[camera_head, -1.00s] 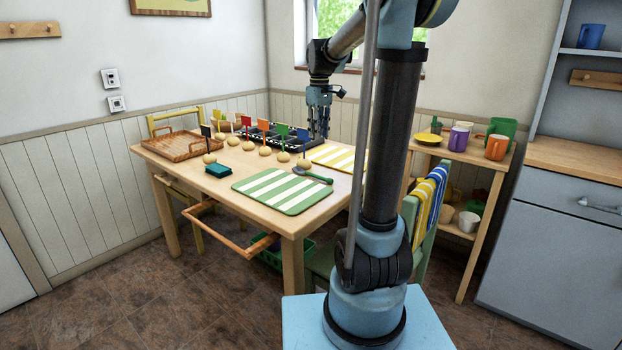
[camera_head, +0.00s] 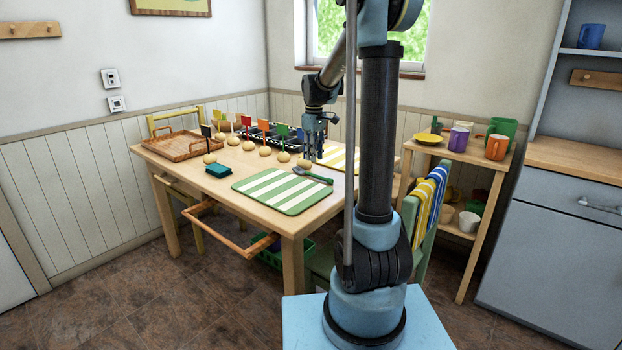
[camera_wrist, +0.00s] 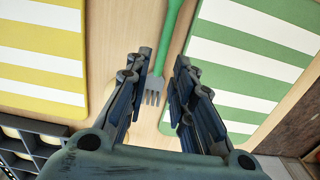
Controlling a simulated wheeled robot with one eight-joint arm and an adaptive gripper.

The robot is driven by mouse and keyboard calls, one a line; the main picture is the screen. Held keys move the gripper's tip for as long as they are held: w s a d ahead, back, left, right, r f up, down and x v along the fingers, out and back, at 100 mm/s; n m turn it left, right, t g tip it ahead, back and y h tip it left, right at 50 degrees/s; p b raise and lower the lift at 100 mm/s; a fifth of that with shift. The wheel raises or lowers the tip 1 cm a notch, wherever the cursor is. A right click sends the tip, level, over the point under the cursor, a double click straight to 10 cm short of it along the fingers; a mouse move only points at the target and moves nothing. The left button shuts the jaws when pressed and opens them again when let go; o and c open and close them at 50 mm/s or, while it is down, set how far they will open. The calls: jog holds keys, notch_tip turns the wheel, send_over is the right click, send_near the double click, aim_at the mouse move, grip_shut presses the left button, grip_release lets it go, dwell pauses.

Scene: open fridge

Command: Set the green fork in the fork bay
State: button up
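The green fork (camera_wrist: 168,38) lies on the bare wood between the two striped mats, with grey tines (camera_wrist: 153,90). In the head view, the fork's green handle (camera_head: 318,178) shows by the far edge of the green mat. My gripper (camera_head: 313,157) is above the table by the fork. In the wrist view my gripper (camera_wrist: 163,60) is open, its two fingers on either side of the fork with nothing held. The dark compartment rack (camera_head: 262,138) stands at the back of the table; its corner (camera_wrist: 40,140) shows at lower left in the wrist view. I cannot tell which bay is for forks.
The green-striped mat (camera_head: 290,192) lies in front and the yellow-striped mat (camera_head: 340,157) behind. Several round holders with coloured cards (camera_head: 265,151) line the rack's front. A teal box (camera_head: 219,169) and a wicker tray (camera_head: 180,148) are further left. A chair with towels (camera_head: 430,195) stands at right.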

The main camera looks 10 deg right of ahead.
aim_at(313, 175)
jog(key=shift+a+f, duration=0.15)
jog(key=shift+f, duration=1.7)
jog(key=shift+a+f, duration=0.1)
jog(key=shift+f, duration=1.7)
grip_shut()
